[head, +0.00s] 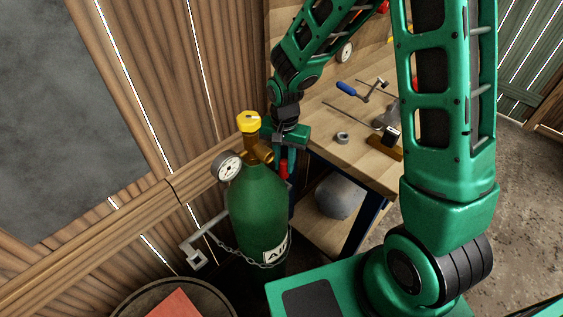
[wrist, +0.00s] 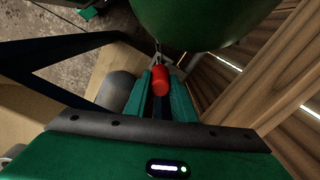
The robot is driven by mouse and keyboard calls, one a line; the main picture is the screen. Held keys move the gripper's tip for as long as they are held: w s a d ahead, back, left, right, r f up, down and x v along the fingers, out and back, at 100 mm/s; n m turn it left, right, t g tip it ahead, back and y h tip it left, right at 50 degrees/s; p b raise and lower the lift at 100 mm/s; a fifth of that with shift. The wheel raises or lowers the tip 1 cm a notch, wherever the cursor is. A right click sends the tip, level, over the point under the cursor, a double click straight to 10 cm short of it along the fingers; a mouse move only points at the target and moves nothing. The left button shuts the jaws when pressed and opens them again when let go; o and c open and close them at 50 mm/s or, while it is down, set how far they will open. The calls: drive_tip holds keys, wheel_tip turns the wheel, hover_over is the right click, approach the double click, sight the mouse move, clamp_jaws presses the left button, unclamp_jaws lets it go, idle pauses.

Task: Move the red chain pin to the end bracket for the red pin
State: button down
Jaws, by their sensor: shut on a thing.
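The red chain pin (wrist: 160,80) is between the fingers of my gripper (wrist: 161,92) in the wrist view, which are shut on it. In the head view my gripper (head: 286,155) is beside the right side of the green air cylinder, and the red pin (head: 284,169) shows as a small red piece below it. A grey metal bracket (head: 197,256) sticks out from the wall left of the cylinder. A chain (head: 243,257) runs from near it across the cylinder's front. Small grey metal shows just beyond the pin in the wrist view; I cannot tell whether they touch.
The green cylinder (head: 259,208) stands close to my gripper, with a gauge (head: 229,166) and yellow cap (head: 249,121) on top. A wooden workbench (head: 335,120) with tools is to the right. A drum (head: 138,294) stands front left, and the plank wall is behind.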

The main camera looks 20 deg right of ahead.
sight(283, 173)
drive_tip(key=shift+f, duration=2.65)
idle(1.2)
drive_tip(key=c, duration=1.4)
unclamp_jaws()
